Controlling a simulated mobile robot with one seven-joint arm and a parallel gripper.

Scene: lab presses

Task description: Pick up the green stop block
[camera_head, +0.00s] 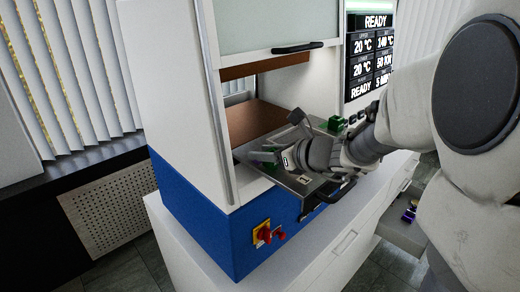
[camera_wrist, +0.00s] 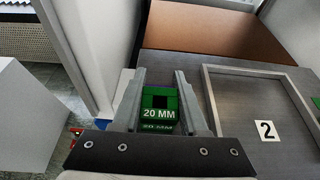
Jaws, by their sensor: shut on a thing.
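The green stop block, marked "20 MM", shows in the wrist view (camera_wrist: 160,113) between the two grey fingers of my gripper (camera_wrist: 160,78). The fingers are shut on its sides. In the head view my gripper (camera_head: 270,158) reaches left over the metal tray at the press opening, and a small green part of the block (camera_head: 261,157) shows at the fingertips. Much of the block is hidden there by the fingers. I cannot tell whether the block touches the surface below.
The metal tray (camera_head: 304,187) has a handle in front; a raised frame (camera_wrist: 282,75) beside a "2" label lies right of my gripper. The press's white side wall (camera_head: 182,95) stands close left. Another green block (camera_head: 336,123) stands at the tray's right. The display reads READY.

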